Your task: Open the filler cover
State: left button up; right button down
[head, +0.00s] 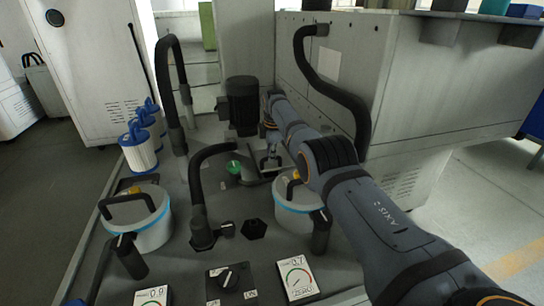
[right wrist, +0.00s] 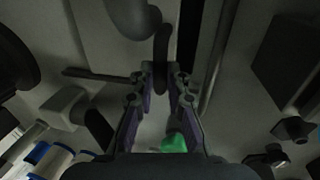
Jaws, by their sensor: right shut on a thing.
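My right gripper (head: 270,162) reaches down over the far part of the machine deck, just right of a green funnel-like piece (head: 233,168). In the right wrist view its two fingertips (right wrist: 161,74) are close together, shut on a narrow dark piece (right wrist: 162,52) that appears to be the filler cover's grip. Most of the cover is hidden or too dark to make out, and I cannot tell how far it is raised. The green piece also shows below the fingers in the right wrist view (right wrist: 175,143). My left gripper is not in view.
Two white canisters with blue bands stand on the deck, one left (head: 152,229) and one partly behind my right arm (head: 292,218). Black hoses (head: 335,88), a dark motor (head: 243,104), blue-and-white filter cartridges (head: 139,152) and a knob panel (head: 230,281) crowd the deck.

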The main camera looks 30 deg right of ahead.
jog(key=c, duration=1.3)
grip_release()
jog(key=shift+c, duration=0.2)
jog(key=shift+r, duration=0.55)
notch_tip(320, 180, up, 11)
jog(key=s, duration=0.2)
jog(key=shift+a+f, duration=0.15)
jog(key=shift+a, duration=0.1)
jog(key=shift+s, duration=0.1)
